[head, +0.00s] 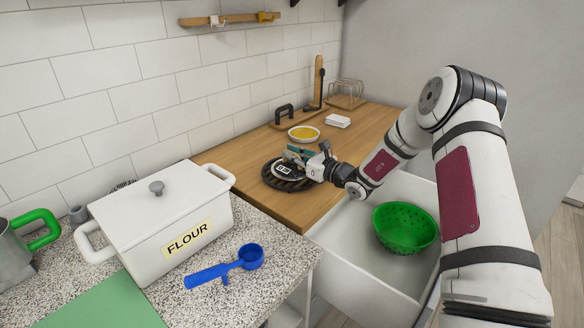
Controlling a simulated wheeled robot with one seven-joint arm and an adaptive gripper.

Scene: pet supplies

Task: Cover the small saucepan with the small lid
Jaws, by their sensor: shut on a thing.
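My gripper (300,161) is at the far end of my arm in the head view, low over a dark round slatted trivet (271,182) on the wooden counter. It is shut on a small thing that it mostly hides. A pale rounded edge and a black-and-white patch show beside the fingers; I cannot tell for sure whether this is the small lid. I cannot make out the small saucepan clearly; the gripper covers much of the trivet.
A yellow-filled dish (304,133) and white stacked pieces (338,121) stand behind on the wooden counter (235,158). A green colander (405,228) sits in the white sink (345,250). A flour box (165,225) and blue scoop (226,267) occupy the speckled counter.

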